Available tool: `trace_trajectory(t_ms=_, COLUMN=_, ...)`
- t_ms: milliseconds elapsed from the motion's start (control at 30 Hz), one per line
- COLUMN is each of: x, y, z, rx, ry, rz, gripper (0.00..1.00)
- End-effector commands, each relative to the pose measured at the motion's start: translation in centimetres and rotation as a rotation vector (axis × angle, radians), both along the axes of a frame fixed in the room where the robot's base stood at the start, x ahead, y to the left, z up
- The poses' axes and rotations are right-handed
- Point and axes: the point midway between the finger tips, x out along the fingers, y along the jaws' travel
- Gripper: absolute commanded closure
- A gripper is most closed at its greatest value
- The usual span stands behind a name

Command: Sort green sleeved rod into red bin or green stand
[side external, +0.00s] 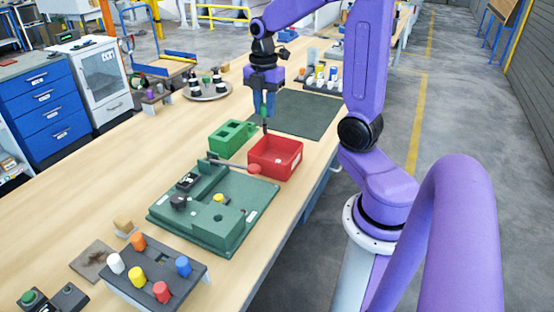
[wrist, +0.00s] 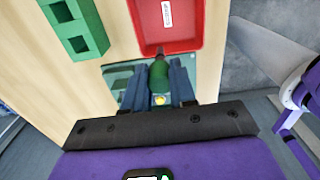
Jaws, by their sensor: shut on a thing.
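My gripper (side external: 264,110) points down above the table, near the back edge of the red bin. It is shut on the green sleeved rod (side external: 265,112). The rod also shows between the fingers in the wrist view (wrist: 158,76), with its green sleeve and a dark tip. In the side view a dark lower end hangs below the fingers. The red bin (side external: 262,158) is open-topped, with a small white item or label inside. The green stand (side external: 226,136) is a block with square openings, left of the bin; it also shows in the wrist view (wrist: 91,37).
A dark green fixture plate (side external: 232,230) with a yellow knob lies in front of the bin. A dark mat (side external: 312,112) lies behind. A rack of coloured pegs (side external: 155,275) stands at the front left. A round tray (side external: 208,92) stands at the back left.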

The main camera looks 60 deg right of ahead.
Motion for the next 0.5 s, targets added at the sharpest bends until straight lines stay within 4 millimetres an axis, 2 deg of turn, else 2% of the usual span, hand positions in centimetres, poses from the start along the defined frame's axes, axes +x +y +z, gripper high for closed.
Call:
trace_trajectory(t_ms=33, x=-0.5, y=-1.4, z=0.0, rx=0.0, ry=0.0, rz=-0.009, gripper=1.0)
trace_trajectory(t_ms=100, x=-1.1, y=-2.8, z=0.1, rx=0.0, ry=0.0, rz=-0.006, gripper=1.0)
trace_trajectory(t_ms=200, x=-1.7, y=-4.0, z=0.1, rx=0.0, ry=0.0, rz=0.0, gripper=1.0)
trace_trajectory(t_ms=367, x=-2.0, y=-4.6, z=-0.4, rx=0.001, ry=0.003, rz=0.004, gripper=1.0)
trace_trajectory(t_ms=500, x=-2.0, y=-4.5, z=-1.6, rx=0.002, ry=0.004, rz=0.005, gripper=1.0)
